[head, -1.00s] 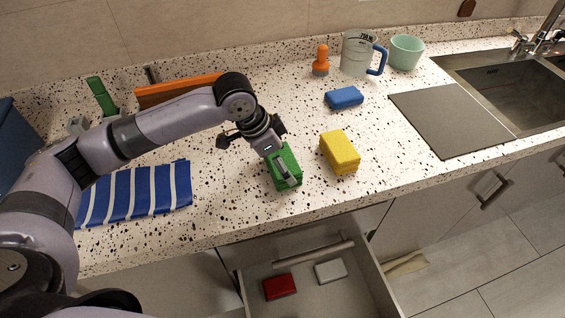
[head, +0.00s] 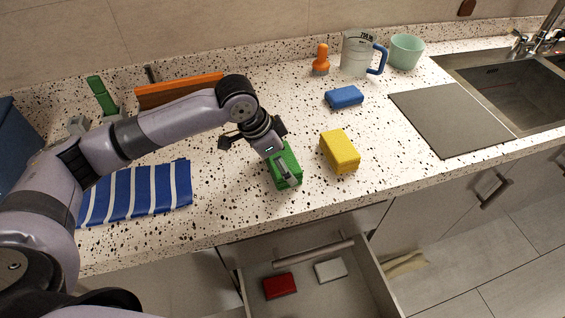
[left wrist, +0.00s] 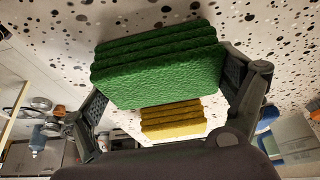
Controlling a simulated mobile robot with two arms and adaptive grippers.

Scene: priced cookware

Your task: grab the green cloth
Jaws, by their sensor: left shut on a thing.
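The green cloth (head: 287,160), a thick folded block, lies on the speckled counter near its front edge. My left gripper (head: 285,174) reaches down over it and is shut on it. In the left wrist view the green cloth (left wrist: 160,62) sits between the two dark fingers, one on each side. The gripper partly hides the cloth in the head view. I cannot tell whether the cloth is clear of the counter. My right gripper is not in view.
A yellow sponge-like block (head: 340,151) stands just right of the cloth. A blue block (head: 344,97) lies farther back. A striped blue towel (head: 137,192) lies at left. An open drawer (head: 322,297) below holds a red block (head: 280,286) and a white one (head: 331,270).

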